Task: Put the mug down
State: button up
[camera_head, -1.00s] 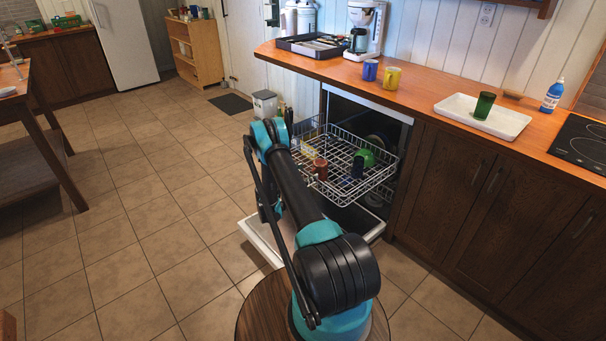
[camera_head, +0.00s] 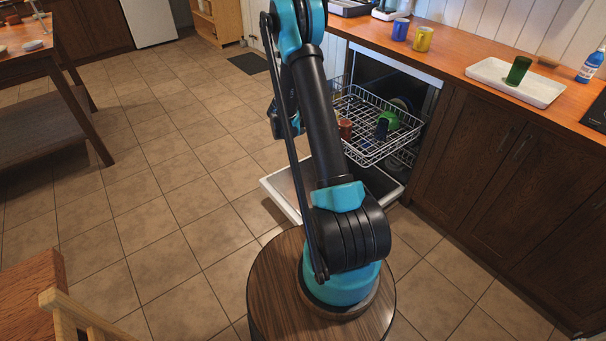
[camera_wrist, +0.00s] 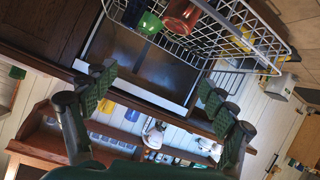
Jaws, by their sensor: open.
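A blue mug (camera_head: 400,29) and a yellow mug (camera_head: 423,39) stand on the wooden counter. They also show small in the wrist view, the blue mug (camera_wrist: 132,115) beside the yellow mug (camera_wrist: 107,106). A red-brown cup (camera_head: 345,128), a dark blue cup (camera_head: 382,127) and a green rounded piece (camera_head: 391,118) are in the dishwasher rack (camera_head: 368,150). In the wrist view my gripper (camera_wrist: 158,100) has its fingers wide apart, with nothing between them. It is clear of the rack and all mugs. In the head view its fingertips are hidden by my arm.
The dishwasher door (camera_head: 283,191) is folded down below the pulled-out rack. A white tray (camera_head: 488,70) with a green cup (camera_head: 518,70) and a blue bottle (camera_head: 592,65) are on the counter. A wooden chair (camera_head: 75,315) stands at the lower left. The tiled floor is open on the left.

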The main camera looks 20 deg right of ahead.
jog(key=s+a+r+n+y, duration=0.3)
jog(key=s+a+r, duration=0.2)
jog(key=s, duration=0.4)
jog(key=s+a+r+n+y, duration=0.25)
jog(key=s+a+r, duration=0.25)
jog(key=s, duration=0.5)
jog(key=s+a+n+y, duration=0.1)
jog(key=s+a+y, duration=0.1)
jog(key=s, duration=0.5)
jog(key=s+a+f+n+y, duration=0.1)
jog(key=s+a+n+y, duration=0.1)
jog(key=s+a, duration=0.3)
jog(key=s+a+f+n+y, duration=0.1)
jog(key=s+a, duration=0.3)
jog(key=s, duration=0.4)
jog(key=shift+s+a+g+y, duration=0.15)
jog(key=shift+s+g+y, duration=0.25)
jog(key=shift+y, duration=0.25)
jog(key=shift+n, duration=0.25)
